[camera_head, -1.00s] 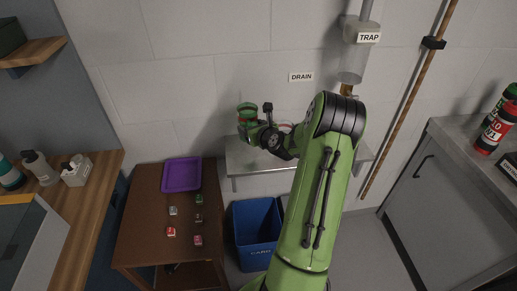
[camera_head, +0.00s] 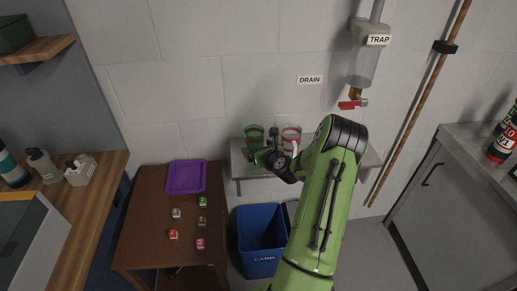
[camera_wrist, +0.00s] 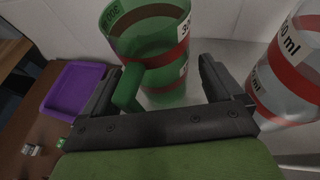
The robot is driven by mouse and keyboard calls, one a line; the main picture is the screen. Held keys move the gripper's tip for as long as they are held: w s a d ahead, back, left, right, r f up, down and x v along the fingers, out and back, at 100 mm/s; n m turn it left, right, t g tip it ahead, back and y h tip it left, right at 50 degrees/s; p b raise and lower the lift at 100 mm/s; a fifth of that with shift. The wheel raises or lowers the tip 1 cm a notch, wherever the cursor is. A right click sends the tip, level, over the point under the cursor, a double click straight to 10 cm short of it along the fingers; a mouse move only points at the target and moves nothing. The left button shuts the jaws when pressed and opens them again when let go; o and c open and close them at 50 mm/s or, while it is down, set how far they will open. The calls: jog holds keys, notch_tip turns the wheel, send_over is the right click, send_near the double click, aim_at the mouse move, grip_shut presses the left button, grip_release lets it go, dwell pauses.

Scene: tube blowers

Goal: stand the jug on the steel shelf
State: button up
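The green jug (camera_head: 254,131) has red bands and stands upright at the left end of the steel shelf (camera_head: 243,169). In the wrist view the jug (camera_wrist: 150,45) fills the space in front of and between my fingers, its handle toward me near the left finger. My gripper (camera_wrist: 160,75) is open around its lower part, with a pale gap at the right finger. In the head view my gripper (camera_head: 268,145) is beside the jug's right side. The jug's base is partly hidden by the fingers.
A clear jug with red bands (camera_head: 291,137) stands close on the right; it also shows in the wrist view (camera_wrist: 285,80). A trap with a red valve (camera_head: 353,104) hangs above the shelf. A blue bin (camera_head: 258,262) is below; a brown table with a purple tray (camera_head: 186,177) is left.

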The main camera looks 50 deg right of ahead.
jog(key=shift+s+r, duration=0.2)
jog(key=v, duration=1.2)
jog(key=w+a+r+n+g+y, duration=0.2)
jog(key=a+r+n+y, duration=0.1)
jog(key=a+n, duration=0.8)
jog(key=w+a+r+n+g+y, duration=0.2)
jog(key=a+r+n+y, duration=0.1)
jog(key=a+n, duration=0.75)
jog(key=s+a+r+n+g, duration=0.1)
jog(key=s+a+r+n, duration=0.2)
jog(key=s+n, duration=0.3)
jog(key=s+a+r+n+g, duration=0.1)
jog(key=s+a+r+n, duration=0.1)
jog(key=s+a+n, duration=0.2)
jog(key=s+a+r+n+g+h, duration=0.1)
jog(key=s+a+r+n, duration=0.2)
jog(key=s+n, duration=0.5)
jog(key=shift+s+a+r+n, duration=0.2)
jog(key=shift+a+r+n, duration=0.15)
jog(key=shift+a, duration=0.45)
